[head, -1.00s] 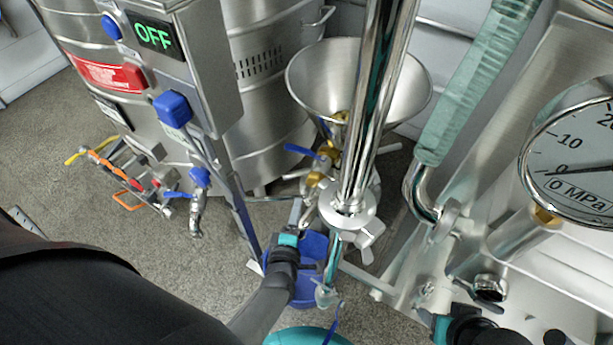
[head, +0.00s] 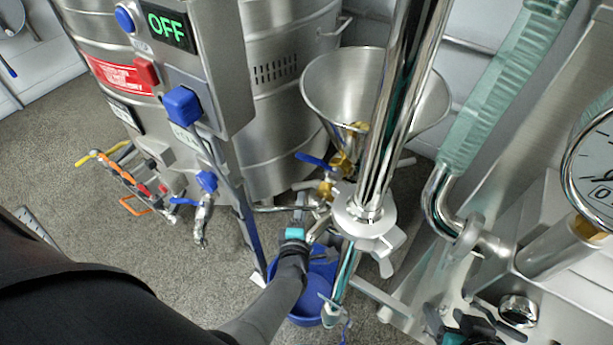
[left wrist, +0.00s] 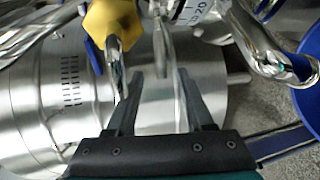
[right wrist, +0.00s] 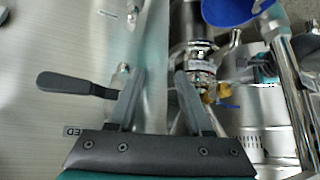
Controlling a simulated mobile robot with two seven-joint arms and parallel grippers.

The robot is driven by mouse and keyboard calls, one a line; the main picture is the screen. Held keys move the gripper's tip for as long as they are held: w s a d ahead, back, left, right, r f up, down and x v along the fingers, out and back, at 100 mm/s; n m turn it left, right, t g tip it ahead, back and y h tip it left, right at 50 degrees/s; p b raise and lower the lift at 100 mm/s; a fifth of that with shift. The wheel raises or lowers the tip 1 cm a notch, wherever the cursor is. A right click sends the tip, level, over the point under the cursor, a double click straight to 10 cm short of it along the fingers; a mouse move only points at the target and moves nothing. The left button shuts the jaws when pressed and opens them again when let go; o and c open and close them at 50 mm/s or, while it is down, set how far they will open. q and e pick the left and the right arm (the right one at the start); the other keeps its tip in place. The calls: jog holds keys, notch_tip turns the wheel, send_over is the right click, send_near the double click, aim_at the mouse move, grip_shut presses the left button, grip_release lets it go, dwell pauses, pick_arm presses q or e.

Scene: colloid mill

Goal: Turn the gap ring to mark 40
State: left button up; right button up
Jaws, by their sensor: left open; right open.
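A bright metal part with engraved digits, apparently the gap ring, shows only partly at the top of the left wrist view (left wrist: 192,12). I cannot read its setting. My left gripper (left wrist: 158,80) is open, with a thin metal bar (left wrist: 163,50) in line with the space between its fingers; I cannot tell whether they touch. In the head view my left gripper (head: 299,208) is below the steel funnel (head: 345,85), beside the brass-fitted valves. My right gripper (right wrist: 159,75) is open and empty, in front of a steel panel, left of a metal collar (right wrist: 201,62).
A blue bucket (head: 310,309) stands on the floor below my left gripper. A control box with an OFF display (head: 166,27) and a steel drum are at left. A shiny vertical pipe (head: 400,110) blocks part of the head view. A black-handled lever (right wrist: 75,86) is near my right gripper.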

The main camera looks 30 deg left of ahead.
aim_at(305, 187)
pick_arm(q)
jog(key=b+x, duration=0.3)
jog(key=x, duration=0.3)
jog(key=shift+b+x, duration=0.9)
jog(key=shift+x, duration=0.7)
pick_arm(e)
jog(key=w+a+r+t+y, duration=0.1)
jog(key=a+r+t+y, duration=0.2)
jog(key=a+t, duration=0.5)
jog(key=shift+w+r+m+t+y, duration=0.15)
jog(key=shift+w+m+t+y, duration=0.2)
jog(key=shift+y, duration=0.35)
pick_arm(q)
grip_shut()
